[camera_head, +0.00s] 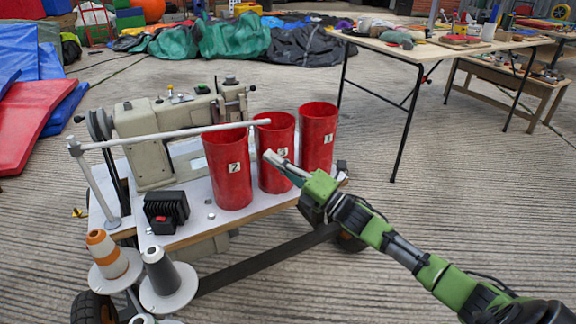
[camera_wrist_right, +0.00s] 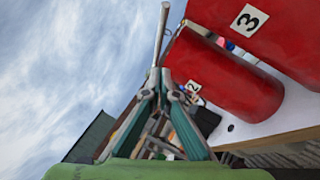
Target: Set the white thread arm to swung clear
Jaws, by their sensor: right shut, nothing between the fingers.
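The white thread arm (camera_head: 170,134) is a thin rod on a slanted post at the left of the sewing machine's board. It reaches right across the front of the machine, and its tip lies above the red cups. My right gripper (camera_head: 270,158) is shut and empty, below the rod's tip and in front of the middle red cup. In the right wrist view the closed fingertips (camera_wrist_right: 160,78) point up along the rod's end (camera_wrist_right: 161,32). I cannot tell whether they touch it. My left gripper is not in view.
Red numbered cups, the left one (camera_head: 228,180), middle one (camera_head: 275,135) and right one (camera_head: 319,130), stand close to my right gripper. The sewing machine (camera_head: 155,150) stands behind the rod. Thread cones (camera_head: 107,255) stand front left. A table (camera_head: 400,48) is at the back right.

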